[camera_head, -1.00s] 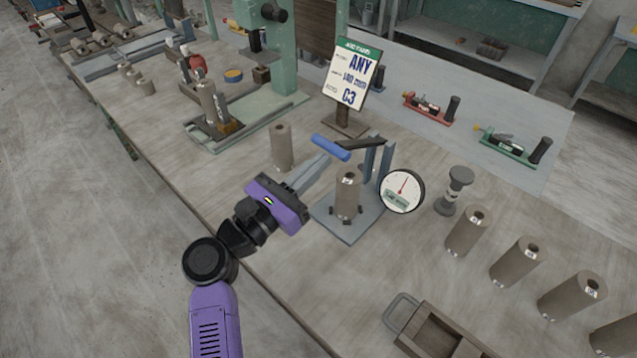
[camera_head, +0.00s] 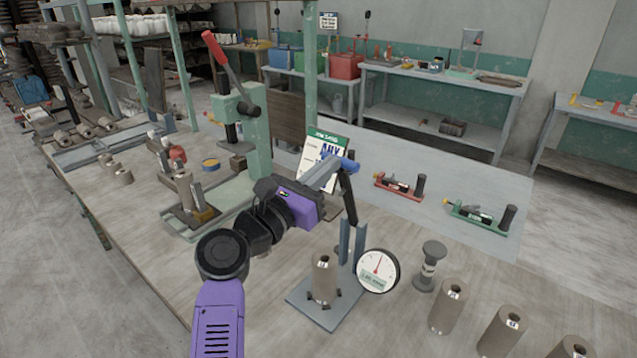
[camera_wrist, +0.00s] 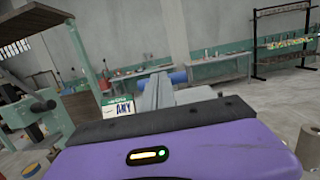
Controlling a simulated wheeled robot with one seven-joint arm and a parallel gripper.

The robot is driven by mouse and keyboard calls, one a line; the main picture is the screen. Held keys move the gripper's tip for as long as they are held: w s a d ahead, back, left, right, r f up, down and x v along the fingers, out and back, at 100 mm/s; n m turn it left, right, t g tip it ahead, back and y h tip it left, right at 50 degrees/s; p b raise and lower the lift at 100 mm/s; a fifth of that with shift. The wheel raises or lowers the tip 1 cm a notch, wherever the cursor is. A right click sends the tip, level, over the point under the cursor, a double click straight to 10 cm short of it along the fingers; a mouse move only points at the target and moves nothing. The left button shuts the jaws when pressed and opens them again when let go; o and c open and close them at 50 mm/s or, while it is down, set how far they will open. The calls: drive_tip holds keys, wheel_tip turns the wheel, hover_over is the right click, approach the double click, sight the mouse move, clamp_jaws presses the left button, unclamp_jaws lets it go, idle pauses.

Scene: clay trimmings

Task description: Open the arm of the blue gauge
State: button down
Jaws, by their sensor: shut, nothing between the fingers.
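The gauge with the blue handle stands on a blue-grey base plate (camera_head: 318,312) on the bench, with two upright posts (camera_head: 352,242) and a round white dial (camera_head: 377,270). A clay cylinder (camera_head: 324,278) stands upright on the plate. The gauge's dark arm (camera_head: 348,200) points steeply up from the posts, with its blue handle (camera_head: 349,165) at the top. My gripper (camera_head: 333,168) is shut and empty, its fingertips at the handle; I cannot tell whether they touch. In the wrist view the handle (camera_wrist: 179,77) shows behind and right of the fingers.
A sign (camera_head: 322,160) stands behind my gripper. A green press with a red lever (camera_head: 222,60) stands at the left. A dark plunger-like tool (camera_head: 430,265) and several clay cylinders (camera_head: 446,307) stand at the right. Red (camera_head: 398,188) and green (camera_head: 480,217) gauges lie on the grey mat behind.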

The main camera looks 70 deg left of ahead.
drive_tip(key=shift+w+a+r, duration=0.15)
drive_tip(key=shift+w, duration=0.1)
drive_tip(key=shift+s, duration=0.1)
idle(0.3)
drive_tip(key=b+v, duration=0.1)
drive_tip(key=v, duration=0.6)
drive_tip(key=shift+s, duration=0.3)
